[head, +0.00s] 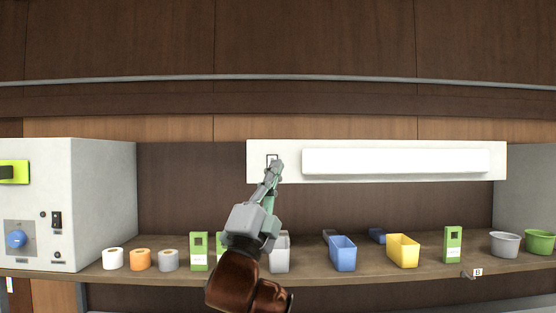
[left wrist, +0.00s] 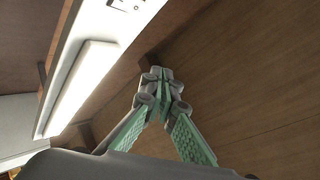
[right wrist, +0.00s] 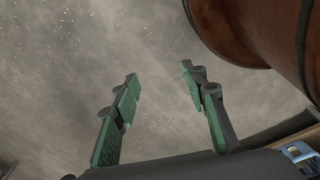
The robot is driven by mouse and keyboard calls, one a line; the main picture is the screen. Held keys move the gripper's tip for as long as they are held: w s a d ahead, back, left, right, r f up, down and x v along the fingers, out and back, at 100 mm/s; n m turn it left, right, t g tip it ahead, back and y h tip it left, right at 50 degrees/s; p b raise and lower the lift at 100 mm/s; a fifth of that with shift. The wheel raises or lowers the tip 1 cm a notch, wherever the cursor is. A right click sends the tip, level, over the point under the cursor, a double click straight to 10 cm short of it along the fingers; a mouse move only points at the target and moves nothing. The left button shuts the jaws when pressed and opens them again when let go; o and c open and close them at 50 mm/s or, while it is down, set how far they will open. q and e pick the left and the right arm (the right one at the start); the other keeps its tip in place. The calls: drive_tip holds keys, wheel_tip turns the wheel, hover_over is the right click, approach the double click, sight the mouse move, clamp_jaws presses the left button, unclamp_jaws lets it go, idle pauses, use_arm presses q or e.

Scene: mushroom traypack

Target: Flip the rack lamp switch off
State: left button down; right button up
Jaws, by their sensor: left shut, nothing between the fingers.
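The rack lamp (head: 396,161) is a long white bar on a pale panel (head: 480,176) above the shelf. Its switch (head: 272,158) is a small dark-outlined rectangle at the panel's left end. My left gripper (head: 276,165) is shut and empty, with its tips just at the switch's lower edge in the head view; I cannot tell whether they touch it. In the left wrist view the shut fingertips (left wrist: 160,75) are beside the panel, and the lit lamp (left wrist: 75,90) runs at the left. The switch is partly cut off at the top there. My right gripper (right wrist: 158,80) is open and empty.
The shelf (head: 310,273) holds a blue bin (head: 342,254), a yellow bin (head: 403,251), green boxes (head: 199,252), tape rolls (head: 140,260) and bowls (head: 505,244). A grey control box (head: 100,200) with a blue knob stands at the left.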

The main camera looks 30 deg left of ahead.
drive_tip(key=s, duration=0.6)
use_arm(q)
drive_tip(key=w+a+r+p, duration=0.1)
drive_tip(key=w+a+p, duration=0.2)
drive_tip(key=w+a, duration=0.2)
drive_tip(key=shift+w+r, duration=0.15)
drive_tip(key=shift+w, duration=0.7)
use_arm(e)
drive_tip(key=shift+w+d+r, duration=0.15)
drive_tip(key=shift+w+r, duration=1.2)
drive_tip(key=shift+r, duration=0.2)
use_arm(q)
drive_tip(key=shift+w, duration=0.1)
use_arm(e)
drive_tip(key=shift+r, duration=0.1)
use_arm(q)
drive_tip(key=shift+w+a+p, duration=0.2)
drive_tip(key=shift+w+p, duration=0.05)
drive_tip(key=shift+p, duration=0.15)
use_arm(e)
drive_tip(key=shift+s+r, duration=0.1)
drive_tip(key=shift+r, duration=0.05)
use_arm(q)
drive_tip(key=shift+w+a+r, duration=0.1)
drive_tip(key=shift+w+a, duration=0.05)
drive_tip(key=shift+w, duration=0.1)
use_arm(e)
drive_tip(key=shift+r, duration=0.25)
